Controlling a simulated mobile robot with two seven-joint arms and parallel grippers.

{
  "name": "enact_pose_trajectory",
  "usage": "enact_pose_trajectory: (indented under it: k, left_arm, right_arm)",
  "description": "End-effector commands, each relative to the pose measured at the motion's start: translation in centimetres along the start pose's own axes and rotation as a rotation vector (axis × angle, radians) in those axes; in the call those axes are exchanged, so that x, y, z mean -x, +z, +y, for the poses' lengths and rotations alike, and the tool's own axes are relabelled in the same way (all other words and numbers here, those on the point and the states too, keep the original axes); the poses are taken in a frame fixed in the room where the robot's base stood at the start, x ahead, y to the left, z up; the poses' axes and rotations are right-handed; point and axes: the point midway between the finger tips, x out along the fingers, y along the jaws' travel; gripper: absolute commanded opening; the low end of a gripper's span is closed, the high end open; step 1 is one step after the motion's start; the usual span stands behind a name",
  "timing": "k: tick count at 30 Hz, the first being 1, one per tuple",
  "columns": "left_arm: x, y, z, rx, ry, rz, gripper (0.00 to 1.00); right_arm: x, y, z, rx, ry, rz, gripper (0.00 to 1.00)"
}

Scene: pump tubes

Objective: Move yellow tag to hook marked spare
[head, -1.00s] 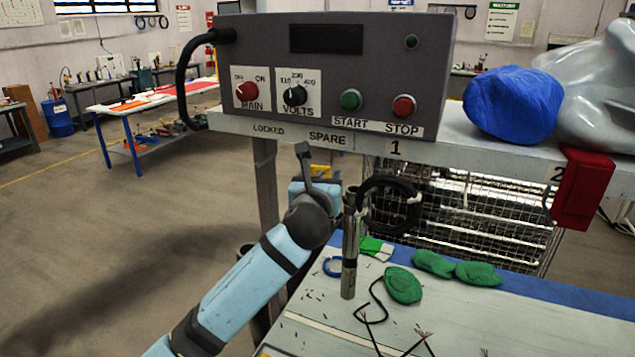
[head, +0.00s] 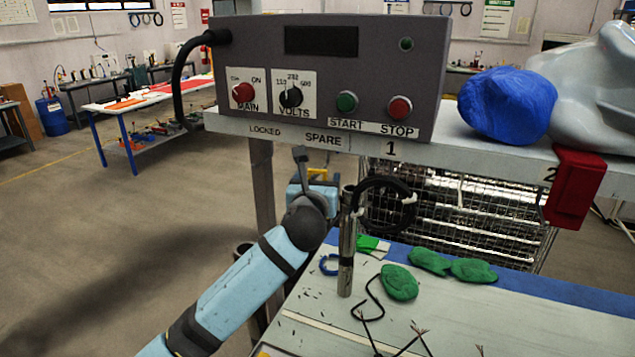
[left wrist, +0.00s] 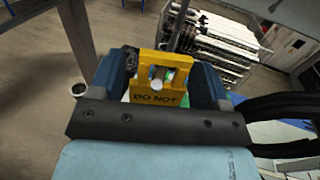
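The yellow tag (left wrist: 160,78), printed "DO NOT", sits between the two fingers of my left gripper (left wrist: 162,85) in the left wrist view. The fingers close on it from both sides. In the head view only a bit of its yellow (head: 319,173) shows above and behind my left gripper (head: 314,190). The gripper is in front of and below the shelf edge, under the "SPARE" label (head: 323,140). A hook under that label is not clearly visible. My right gripper is not in view.
A steel tube (head: 347,250) stands on the bench just right of my gripper, beside a black cable coil (head: 385,205). A red tag-like block (head: 573,188) hangs at position 2. A control box (head: 325,75) stands on the shelf.

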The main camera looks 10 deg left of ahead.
Motion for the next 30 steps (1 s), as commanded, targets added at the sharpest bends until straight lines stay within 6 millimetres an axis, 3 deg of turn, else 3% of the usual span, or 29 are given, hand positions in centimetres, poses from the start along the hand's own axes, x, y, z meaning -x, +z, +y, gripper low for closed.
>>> enact_pose_trajectory:
  k: [2, 14, 30]
  left_arm:
    - [0.0, 0.0, 0.0, 0.0, 0.0, 0.0, 0.86]
    - [1.0, -0.1, 0.0, 0.0, -0.001, -0.001, 0.86]
    - [11.9, -0.1, 0.0, 0.0, -0.001, -0.001, 0.86]
  right_arm:
    - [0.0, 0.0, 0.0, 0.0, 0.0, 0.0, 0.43]
    - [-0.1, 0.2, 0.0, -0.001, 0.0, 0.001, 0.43]
    - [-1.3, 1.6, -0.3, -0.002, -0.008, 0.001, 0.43]
